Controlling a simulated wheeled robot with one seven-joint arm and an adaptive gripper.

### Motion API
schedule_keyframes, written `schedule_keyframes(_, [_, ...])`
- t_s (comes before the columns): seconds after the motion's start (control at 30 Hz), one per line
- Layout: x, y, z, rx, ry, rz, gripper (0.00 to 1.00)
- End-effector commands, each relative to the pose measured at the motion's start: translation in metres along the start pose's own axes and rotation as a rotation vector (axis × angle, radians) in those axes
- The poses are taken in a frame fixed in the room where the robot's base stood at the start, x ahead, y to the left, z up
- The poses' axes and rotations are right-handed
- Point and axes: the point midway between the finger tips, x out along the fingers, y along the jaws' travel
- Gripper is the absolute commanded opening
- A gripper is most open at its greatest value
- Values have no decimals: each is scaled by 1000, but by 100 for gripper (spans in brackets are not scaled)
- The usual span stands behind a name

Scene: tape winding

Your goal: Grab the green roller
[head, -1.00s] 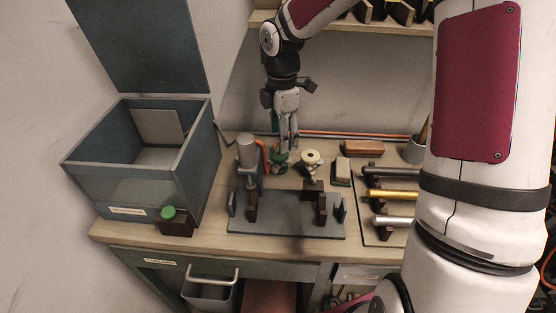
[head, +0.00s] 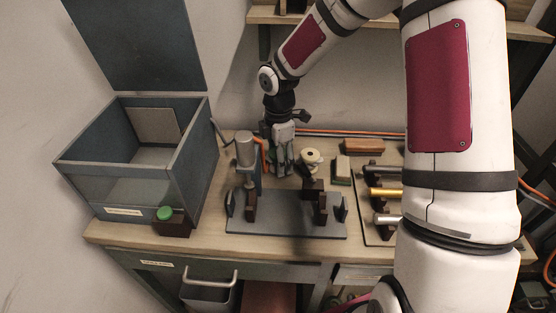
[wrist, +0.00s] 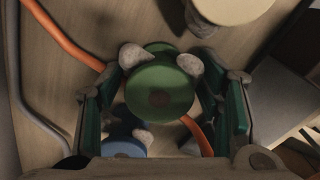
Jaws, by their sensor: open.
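The green roller (wrist: 160,88) shows end-on in the wrist view, with a dark spot at its centre and pale rounded knobs around its edge. My gripper (head: 283,173) is open and reaches down to the bench around it. In the wrist view, the dark green finger pads stand left and right of the roller, with a gap visible on each side. In the head view, the gripper mostly hides the roller. I cannot tell how deep the fingers reach beside it.
A cream roller (head: 311,156) stands just right of my gripper; a blue round part (wrist: 125,148) lies close by. An orange cable (wrist: 65,40) runs past. A grey winding fixture (head: 285,222) is in front, an open bin (head: 120,190) left, and rods (head: 386,193) right.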

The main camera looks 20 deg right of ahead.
Motion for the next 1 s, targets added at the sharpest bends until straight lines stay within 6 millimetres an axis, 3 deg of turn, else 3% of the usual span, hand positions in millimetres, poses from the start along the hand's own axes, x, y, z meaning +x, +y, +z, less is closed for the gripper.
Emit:
schedule_keyframes(0.07, [0, 0, 0, 0, 0, 0, 60])
schedule_keyframes(0.2, [-1, 0, 0, 0, 0, 0, 28])
schedule_keyframes(0.3, [-1, 0, 0, 0, 0, 0, 12])
schedule_keyframes(0.73, [-7, -2, 2, 1, 1, 2, 12])
schedule_keyframes(1.0, [-44, -2, 3, 2, -1, 5, 12])
